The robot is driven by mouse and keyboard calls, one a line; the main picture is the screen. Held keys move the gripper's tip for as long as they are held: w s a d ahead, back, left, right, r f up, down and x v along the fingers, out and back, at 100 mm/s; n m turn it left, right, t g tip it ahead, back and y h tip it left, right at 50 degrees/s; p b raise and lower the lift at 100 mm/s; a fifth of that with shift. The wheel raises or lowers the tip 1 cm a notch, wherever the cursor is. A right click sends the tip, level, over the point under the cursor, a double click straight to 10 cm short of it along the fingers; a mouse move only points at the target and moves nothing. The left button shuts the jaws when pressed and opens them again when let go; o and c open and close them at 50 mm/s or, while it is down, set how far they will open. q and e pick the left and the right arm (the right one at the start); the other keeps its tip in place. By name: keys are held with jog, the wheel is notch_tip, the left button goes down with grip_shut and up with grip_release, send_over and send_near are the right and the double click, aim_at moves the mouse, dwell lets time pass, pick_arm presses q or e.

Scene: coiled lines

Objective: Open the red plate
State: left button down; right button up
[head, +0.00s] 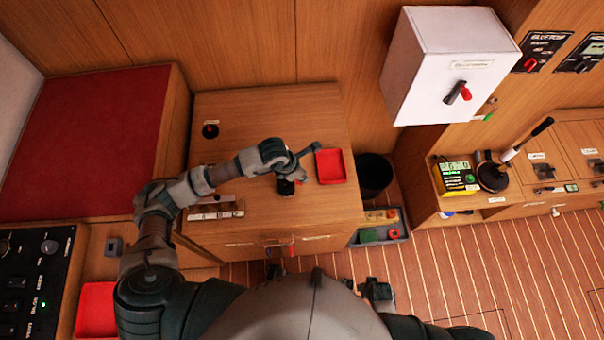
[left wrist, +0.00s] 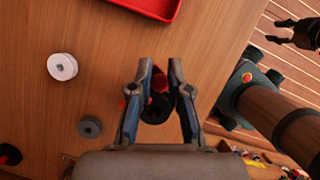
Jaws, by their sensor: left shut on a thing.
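A shallow red tray (head: 331,166) with a raised rim lies on the wooden top; its edge shows at the top of the left wrist view (left wrist: 152,8). A flat red panel (head: 97,308) shows at lower left in the head view. I cannot tell which of these is the red plate. My left gripper (left wrist: 161,66) is over the wooden top, just left of the tray. It is shut on a small black round thing (left wrist: 156,109) with a red part, mostly hidden between the fingers. My right gripper (head: 377,289) is low by my body, fingers apart, empty.
The wooden top (head: 245,110) also holds a black pot (head: 210,131). A white spool (left wrist: 62,66) and a grey spool (left wrist: 89,127) lie near the left gripper. A black bin (head: 373,174) and grey box (head: 382,227) stand right of it. A white cabinet (head: 440,60) hangs above.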

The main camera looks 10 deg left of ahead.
pick_arm(q)
jog(key=shift+w+d, duration=0.1)
jog(key=shift+d, duration=0.15)
jog(key=shift+a, duration=0.1)
dwell(0.5)
dwell(0.7)
jog(key=c, duration=1.1)
grip_release()
jog(key=v, duration=1.2)
